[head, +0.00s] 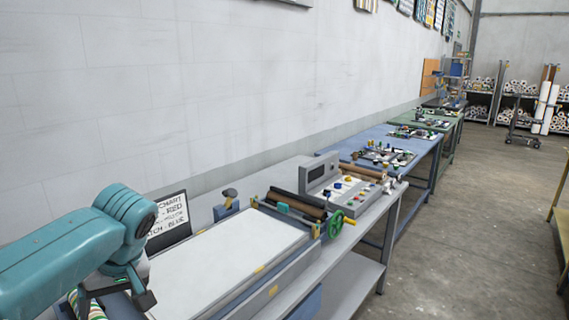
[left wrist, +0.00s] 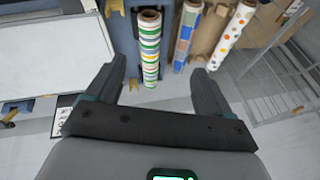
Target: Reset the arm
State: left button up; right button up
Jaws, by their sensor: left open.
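My left arm comes in from the left in the head view, and its gripper (head: 118,297) hangs low near the left end of the press bench. In the left wrist view the left gripper (left wrist: 160,82) has its two fingers spread apart with nothing held between them. A striped roll (left wrist: 150,48) in green, yellow and white stands beyond the gap between the fingers; I cannot tell how far off it is. My right gripper is in neither view.
The press bed (head: 225,262) is a flat white panel on the bench. A control box (head: 340,185) and a green handwheel (head: 335,224) stand at its far end. A sign (head: 168,220) stands behind the arm. Patterned rolls (left wrist: 232,35) stand beside the striped one. The floor (head: 470,240) at right is clear.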

pick_arm(q)
jog(key=s+d+f+m+h, duration=0.15)
jog(key=d+f, duration=0.35)
jog(key=f, duration=0.5)
jog(key=s+d+f+m+g+h, duration=0.1)
jog(key=d+f+m+h, duration=0.25)
jog(key=f, duration=0.75)
jog(key=s+d+f+m+h, duration=0.1)
jog(key=d+f+m+h, duration=0.1)
jog(key=d+f, duration=0.6)
jog(key=s+d+f+h, duration=0.2)
jog(key=s+d+f, duration=0.1)
jog(key=s+f, duration=1.15)
notch_tip(320, 180, down, 10)
jog(key=s+b, duration=0.2)
jog(key=b, duration=0.8)
jog(key=shift+a+n, duration=0.3)
jog(key=shift+w+r, duration=0.15)
